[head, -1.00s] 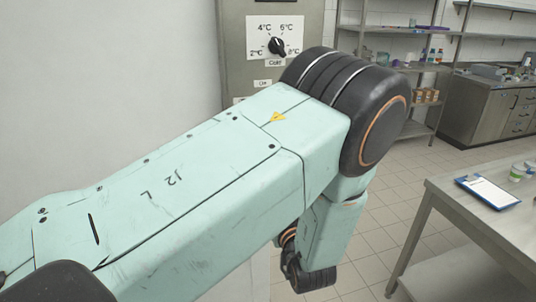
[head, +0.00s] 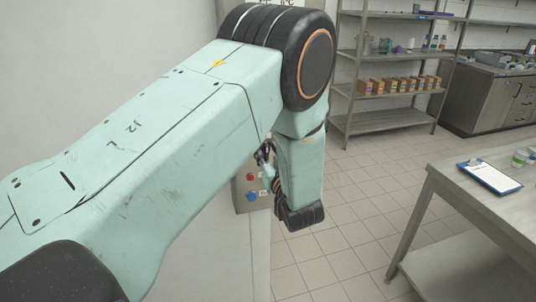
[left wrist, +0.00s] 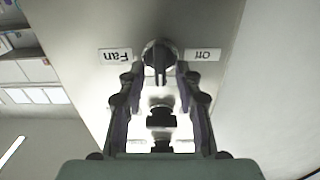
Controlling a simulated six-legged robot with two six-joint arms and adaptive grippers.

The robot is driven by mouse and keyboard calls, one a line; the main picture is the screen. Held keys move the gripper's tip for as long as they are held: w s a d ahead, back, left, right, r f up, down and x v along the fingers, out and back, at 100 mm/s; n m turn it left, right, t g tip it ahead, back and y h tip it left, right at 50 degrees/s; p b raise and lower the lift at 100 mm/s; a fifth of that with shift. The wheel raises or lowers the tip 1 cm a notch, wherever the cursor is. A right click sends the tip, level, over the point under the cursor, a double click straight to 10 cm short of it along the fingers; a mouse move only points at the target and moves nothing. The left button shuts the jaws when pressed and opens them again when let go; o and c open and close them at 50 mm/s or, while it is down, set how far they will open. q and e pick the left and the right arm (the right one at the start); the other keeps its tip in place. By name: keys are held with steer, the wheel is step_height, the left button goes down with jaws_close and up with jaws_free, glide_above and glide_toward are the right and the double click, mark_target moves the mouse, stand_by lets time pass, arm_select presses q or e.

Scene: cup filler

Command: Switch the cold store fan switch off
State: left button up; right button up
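In the left wrist view, a dark rotary switch (left wrist: 158,55) sits on a grey panel (left wrist: 98,22). Labels that appear upside down flank it: "Fan" (left wrist: 115,56) on the left and "Off" (left wrist: 204,55) on the right. The switch handle looks roughly vertical in the picture; which end is its pointer I cannot tell. My left gripper (left wrist: 158,74) is open, with one fingertip on each side of the switch and apparent gaps between. In the head view, my left arm hides the switch and most of the gripper. My right gripper is in neither view.
In the head view, a red button (head: 250,178) and a blue button (head: 252,196) show on the panel beside my arm. A table (head: 440,178) with a clipboard (head: 490,177) stands at right. A shelf rack (head: 385,122) stands behind; the tiled floor between is clear.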

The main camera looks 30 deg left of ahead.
arm_select(q)
steer(key=shift+c, duration=0.6)
jaws_close()
